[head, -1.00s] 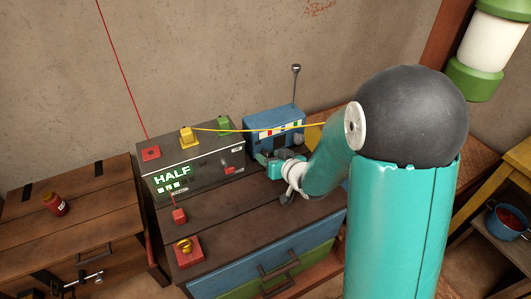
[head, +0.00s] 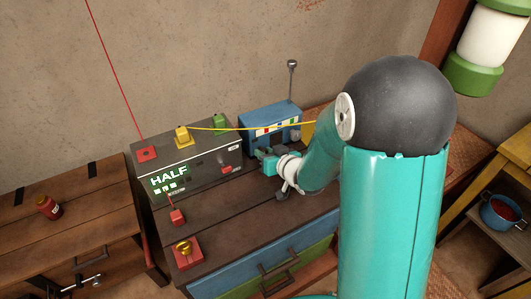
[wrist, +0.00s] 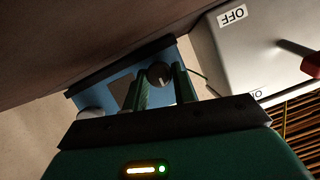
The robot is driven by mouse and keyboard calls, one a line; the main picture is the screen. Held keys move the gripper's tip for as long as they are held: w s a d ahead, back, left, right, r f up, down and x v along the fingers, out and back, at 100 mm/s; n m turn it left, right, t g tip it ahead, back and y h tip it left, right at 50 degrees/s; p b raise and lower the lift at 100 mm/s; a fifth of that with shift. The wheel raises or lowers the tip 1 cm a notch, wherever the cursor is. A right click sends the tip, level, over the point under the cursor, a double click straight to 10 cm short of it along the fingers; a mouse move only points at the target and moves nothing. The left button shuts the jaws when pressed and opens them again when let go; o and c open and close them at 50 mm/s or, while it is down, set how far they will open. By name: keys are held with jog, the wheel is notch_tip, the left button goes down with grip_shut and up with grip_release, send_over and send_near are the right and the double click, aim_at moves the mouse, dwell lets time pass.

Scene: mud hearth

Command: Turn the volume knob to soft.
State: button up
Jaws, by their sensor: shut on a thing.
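A blue radio (head: 272,118) with coloured buttons and an upright antenna stands at the back of the dark wooden chest. In the wrist view its blue front (wrist: 118,90) lies ahead of my fingers. My gripper (wrist: 160,78) is shut on a dark round knob (wrist: 159,73) on that front, one finger on each side. Any mark on the knob is too small to read. In the head view my gripper (head: 262,155) is at the radio's front, and the knob is hidden. A second, pale knob (wrist: 90,113) shows partly behind my gripper's edge.
A grey box (head: 205,160) with a lit "HALF" display and a red switch stands left of the radio. A yellow cord (head: 225,129) runs from its yellow plug behind my arm.

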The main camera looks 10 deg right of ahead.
jog(key=shift+d, duration=0.1)
jog(key=shift+w+d+m+y, duration=0.15)
jog(key=shift+m+y, duration=0.65)
jog(key=shift+m, duration=0.4)
jog(key=shift+f+m+y, duration=0.1)
jog(key=shift+m+y, duration=0.6)
jog(key=shift+m, duration=0.3)
jog(key=o, duration=1)
jog(key=v, duration=1.3)
jog(key=shift+s+d+r, duration=0.2)
jog(key=shift+s+r, duration=0.1)
jog(key=shift+r, duration=0.05)
